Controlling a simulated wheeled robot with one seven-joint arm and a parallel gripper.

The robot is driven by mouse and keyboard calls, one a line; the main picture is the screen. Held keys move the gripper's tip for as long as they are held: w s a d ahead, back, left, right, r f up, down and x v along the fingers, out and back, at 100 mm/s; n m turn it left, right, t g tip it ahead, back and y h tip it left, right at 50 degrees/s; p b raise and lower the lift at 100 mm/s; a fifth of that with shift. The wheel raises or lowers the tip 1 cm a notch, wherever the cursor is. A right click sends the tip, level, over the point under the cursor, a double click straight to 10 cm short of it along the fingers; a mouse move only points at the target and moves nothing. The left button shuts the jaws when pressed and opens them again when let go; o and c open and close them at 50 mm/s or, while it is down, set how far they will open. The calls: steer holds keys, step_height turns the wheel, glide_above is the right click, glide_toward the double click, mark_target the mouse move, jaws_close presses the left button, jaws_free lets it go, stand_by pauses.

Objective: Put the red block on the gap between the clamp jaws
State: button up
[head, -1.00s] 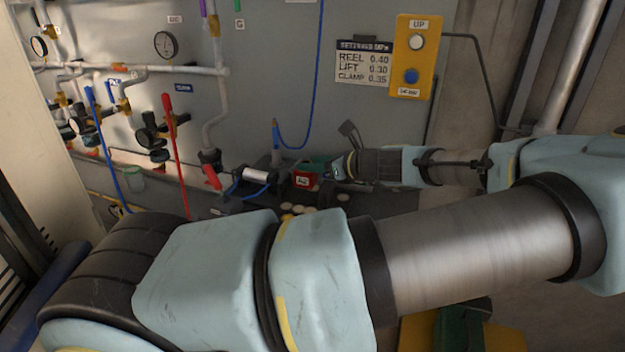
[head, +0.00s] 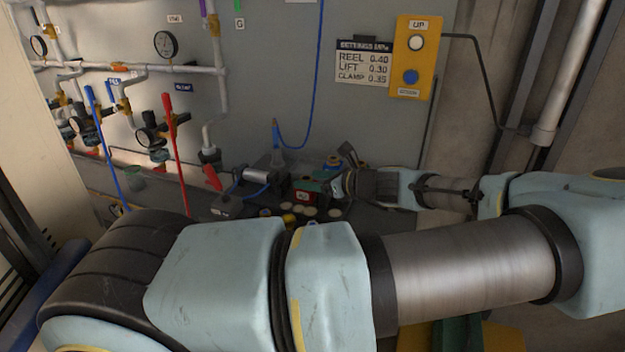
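The red block (head: 304,197), with a small white label, is at the tip of my gripper (head: 318,188), low over the dark bench. My gripper comes in from the right and appears shut on the block; the fingers are small and partly hidden. A green piece shows just above the block, at the fingertips. A dark fixture with a silver cylinder (head: 262,174) stands just left of the block, apart from it in this view. It may be the clamp; I cannot make out its jaws or the gap.
Several pale discs (head: 309,211) lie on the bench in front. Pipes and valves line the left wall. My arm covers the foreground.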

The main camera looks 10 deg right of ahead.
steer(key=shift+r, duration=0.1)
steer(key=shift+s+d+r, duration=0.1)
steer(key=b+v, duration=0.2)
steer(key=v, duration=0.9)
steer(key=shift+s+d, duration=0.25)
steer(key=shift+s, duration=0.05)
steer(key=shift+r, duration=0.1)
